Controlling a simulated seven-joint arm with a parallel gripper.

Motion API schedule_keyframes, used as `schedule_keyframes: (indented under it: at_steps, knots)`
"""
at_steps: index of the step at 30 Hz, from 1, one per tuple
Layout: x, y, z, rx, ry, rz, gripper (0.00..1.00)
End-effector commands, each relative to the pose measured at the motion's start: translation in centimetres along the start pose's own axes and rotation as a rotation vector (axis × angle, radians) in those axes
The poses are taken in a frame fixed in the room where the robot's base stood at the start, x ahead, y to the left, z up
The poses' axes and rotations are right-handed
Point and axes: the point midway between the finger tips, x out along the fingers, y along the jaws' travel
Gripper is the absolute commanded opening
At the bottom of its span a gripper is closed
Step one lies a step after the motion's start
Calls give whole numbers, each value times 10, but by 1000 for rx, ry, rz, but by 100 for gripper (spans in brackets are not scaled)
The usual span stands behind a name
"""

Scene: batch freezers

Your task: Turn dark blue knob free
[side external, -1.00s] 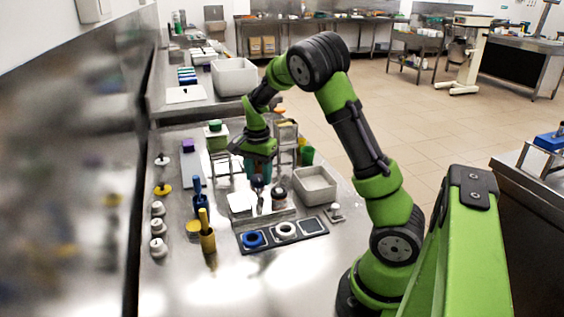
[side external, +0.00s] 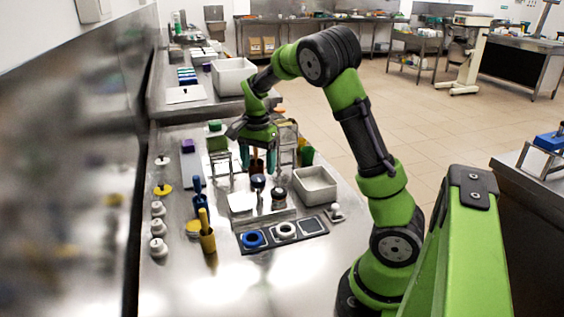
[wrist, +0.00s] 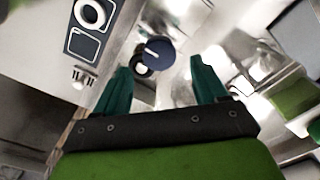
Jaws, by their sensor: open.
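The dark blue knob (wrist: 161,51) shows from above in the wrist view as a round cap with a white line on it. I take it to be the left of two dark-topped knobs in the side view (side external: 258,182). My gripper (wrist: 160,68) has its two teal fingers spread apart with nothing held. The knob appears between and beyond the fingertips in the wrist view. In the side view my gripper (side external: 257,168) hangs above and behind the knob, apart from it.
A second dark-topped knob (side external: 278,193) stands close on the right. A panel (side external: 268,248) with a blue ring (side external: 253,239) and a white ring (side external: 285,229) lies in front. A grey bin (side external: 315,186) is at the right. Metal stands (side external: 287,143) crowd behind my gripper.

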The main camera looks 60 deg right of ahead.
Motion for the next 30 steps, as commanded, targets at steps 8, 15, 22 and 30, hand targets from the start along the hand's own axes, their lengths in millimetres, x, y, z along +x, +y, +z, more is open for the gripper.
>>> schedule_keyframes:
  at_steps: [8,15,22,30]
  knots:
    - [-72,-1,-1,1,2,-6,72]
    - [-116,0,0,2,1,-3,72]
    - [-131,0,0,2,0,-1,72]
    - [-132,0,0,1,0,-1,72]
